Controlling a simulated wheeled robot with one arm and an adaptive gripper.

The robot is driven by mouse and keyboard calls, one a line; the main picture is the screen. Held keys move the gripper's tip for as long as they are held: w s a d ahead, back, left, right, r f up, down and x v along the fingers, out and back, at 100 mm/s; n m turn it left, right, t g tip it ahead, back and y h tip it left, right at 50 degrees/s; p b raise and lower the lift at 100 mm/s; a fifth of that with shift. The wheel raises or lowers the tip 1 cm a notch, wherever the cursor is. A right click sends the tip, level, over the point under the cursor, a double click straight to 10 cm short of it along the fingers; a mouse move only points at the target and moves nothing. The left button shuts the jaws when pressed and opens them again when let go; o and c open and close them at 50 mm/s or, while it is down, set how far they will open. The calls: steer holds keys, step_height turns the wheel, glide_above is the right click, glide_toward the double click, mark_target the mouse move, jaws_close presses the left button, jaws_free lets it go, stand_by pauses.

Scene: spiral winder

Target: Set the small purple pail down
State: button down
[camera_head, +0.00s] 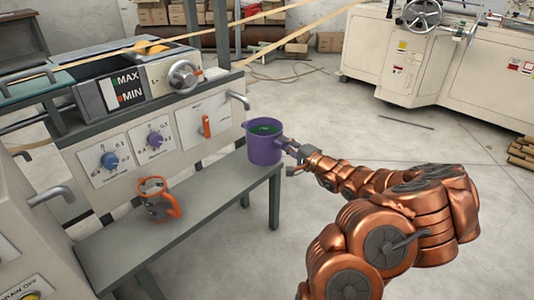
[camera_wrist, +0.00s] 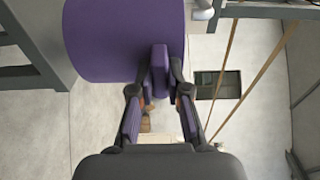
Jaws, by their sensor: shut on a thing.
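The small purple pail (camera_head: 263,150) is upright at the far right end of the grey bench (camera_head: 192,216), with something green inside. I cannot tell whether its base touches the bench top or hangs just above it. My gripper (camera_head: 291,151) is on the pail's right side, shut on its handle. In the wrist view the pail (camera_wrist: 115,40) fills the upper left, and its handle (camera_wrist: 160,70) sits between the fingertips of my gripper (camera_wrist: 160,88).
An orange and grey mug-like pail (camera_head: 156,200) stands on the bench's nearer half. Behind the bench is a machine panel with a blue knob (camera_head: 109,160), a purple knob (camera_head: 154,140) and an orange switch (camera_head: 206,126). Bench space between the two pails is clear.

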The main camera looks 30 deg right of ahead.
mark_target(268, 151)
steer(key=w, duration=0.2)
steer(key=w+a+b, duration=0.1)
steer(key=w, duration=0.2)
steer(key=w+a, duration=0.1)
steer(key=w, duration=0.1)
steer(key=shift+w, duration=0.3)
step_height(268, 151, down, 7)
steer(key=b, duration=0.3)
steer(key=shift+d+r, duration=0.1)
steer(key=shift+r, duration=0.05)
steer(key=shift+w+b, duration=0.2)
steer(key=shift+b, duration=0.15)
steer(key=shift+f, duration=0.25)
steer(key=c, duration=1.1)
jaws_free()
steer(key=shift+c, duration=0.2)
steer(key=shift+s+r, duration=0.1)
steer(key=shift+r, duration=0.1)
steer(key=s+d+p, duration=0.1)
steer(key=s+p, duration=0.2)
steer(key=s, duration=0.8)
steer(key=shift+s+d, duration=0.3)
steer(key=shift+s, duration=0.05)
